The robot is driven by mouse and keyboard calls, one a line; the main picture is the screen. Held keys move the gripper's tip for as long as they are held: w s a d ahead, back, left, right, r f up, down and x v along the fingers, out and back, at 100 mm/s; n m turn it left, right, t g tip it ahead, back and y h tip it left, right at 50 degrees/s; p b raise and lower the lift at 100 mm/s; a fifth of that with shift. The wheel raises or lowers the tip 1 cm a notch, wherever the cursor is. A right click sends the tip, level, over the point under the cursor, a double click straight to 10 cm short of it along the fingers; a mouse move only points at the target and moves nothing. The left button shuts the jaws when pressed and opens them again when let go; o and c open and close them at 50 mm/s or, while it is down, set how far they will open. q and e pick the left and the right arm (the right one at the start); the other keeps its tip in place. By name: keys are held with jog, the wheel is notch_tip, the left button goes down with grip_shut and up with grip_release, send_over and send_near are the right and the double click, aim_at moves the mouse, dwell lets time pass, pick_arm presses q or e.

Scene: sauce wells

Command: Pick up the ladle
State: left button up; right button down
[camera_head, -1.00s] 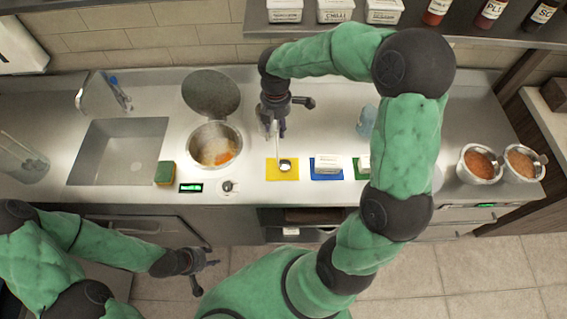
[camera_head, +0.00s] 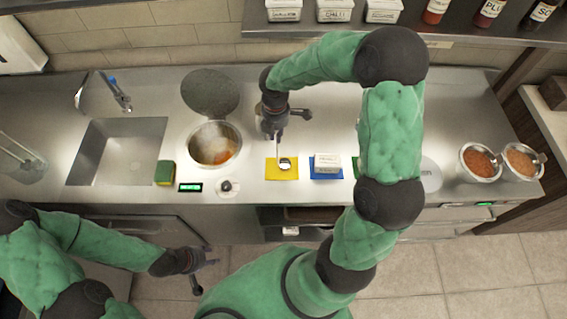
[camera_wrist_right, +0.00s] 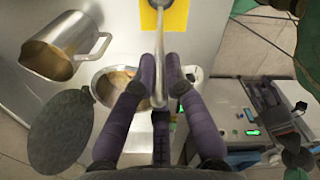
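The ladle (camera_head: 286,164) is a shiny steel one, with its bowl over the yellow mat (camera_head: 272,174) on the counter. In the right wrist view the ladle's handle (camera_wrist_right: 158,35) runs down between the two purple fingers of my right gripper (camera_wrist_right: 160,62). The fingertips are close in on both sides of the handle and appear shut on it. In the head view my right gripper (camera_head: 276,132) is just behind the mat, its fingers partly hidden. I cannot tell whether the bowl touches the mat. My left gripper (camera_head: 205,275) is open and empty in front of the counter.
A well (camera_head: 214,146) with orange-brown sauce and a raised lid is left of the mat. A green sponge (camera_head: 165,172) and sink (camera_head: 118,150) are further left. A blue mat (camera_head: 326,175) holds a white tub (camera_head: 327,162). Two sauce pots (camera_head: 480,163) stand far right.

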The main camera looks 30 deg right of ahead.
dwell(0.4)
jog(key=shift+r, duration=0.55)
notch_tip(320, 180, up, 2)
jog(key=shift+r, duration=0.15)
jog(key=s+d+r, duration=0.2)
jog(key=s+r, duration=0.7)
jog(key=s, duration=0.5)
jog(key=shift+r+b, duration=0.3)
jog(key=shift+b, duration=0.05)
jog(key=shift+w, duration=0.2)
